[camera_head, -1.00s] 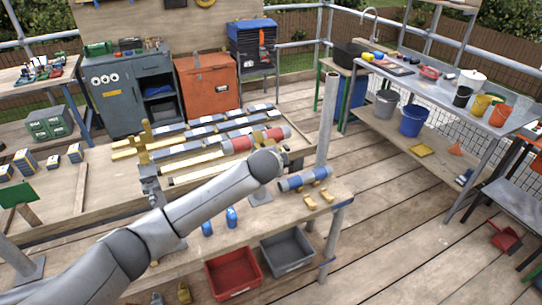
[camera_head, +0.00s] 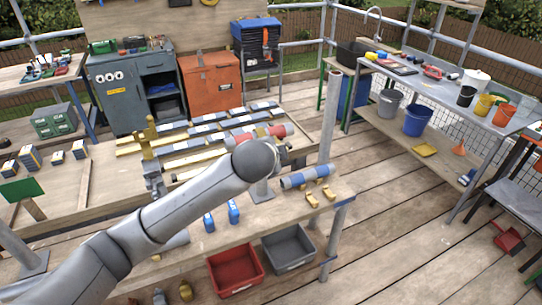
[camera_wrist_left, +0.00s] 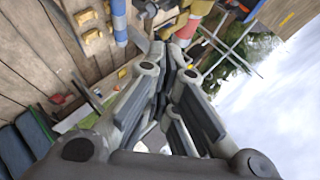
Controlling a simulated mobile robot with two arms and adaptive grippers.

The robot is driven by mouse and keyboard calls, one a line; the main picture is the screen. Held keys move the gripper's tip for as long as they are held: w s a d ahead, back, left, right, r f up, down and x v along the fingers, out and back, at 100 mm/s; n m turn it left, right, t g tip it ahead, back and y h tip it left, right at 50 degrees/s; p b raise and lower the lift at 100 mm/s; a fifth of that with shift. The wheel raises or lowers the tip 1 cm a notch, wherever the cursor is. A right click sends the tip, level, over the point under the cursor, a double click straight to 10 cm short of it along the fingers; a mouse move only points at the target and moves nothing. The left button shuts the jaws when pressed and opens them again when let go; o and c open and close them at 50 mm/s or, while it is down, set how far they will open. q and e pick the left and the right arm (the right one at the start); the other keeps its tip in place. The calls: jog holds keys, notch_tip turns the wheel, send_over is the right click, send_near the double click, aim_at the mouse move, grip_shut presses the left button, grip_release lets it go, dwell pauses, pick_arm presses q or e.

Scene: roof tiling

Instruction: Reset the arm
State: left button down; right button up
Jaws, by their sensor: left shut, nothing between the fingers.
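My left arm comes in from the lower left of the head view and reaches over the wooden workbench (camera_head: 290,213), with its rounded grey joint above the bench. My left gripper (camera_wrist_left: 168,52) shows in the left wrist view. Its fingers are together, with nothing held between them. The arm appears to hide the gripper in the head view. My right gripper is in neither view.
A blue-grey roll (camera_head: 307,177), small wooden blocks (camera_head: 313,200) and two blue bottles (camera_head: 233,212) lie or stand on the bench. A metal post (camera_head: 329,118) rises near its right end. Red (camera_head: 235,285) and grey bins (camera_head: 289,262) sit below. Floor at right is mostly clear.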

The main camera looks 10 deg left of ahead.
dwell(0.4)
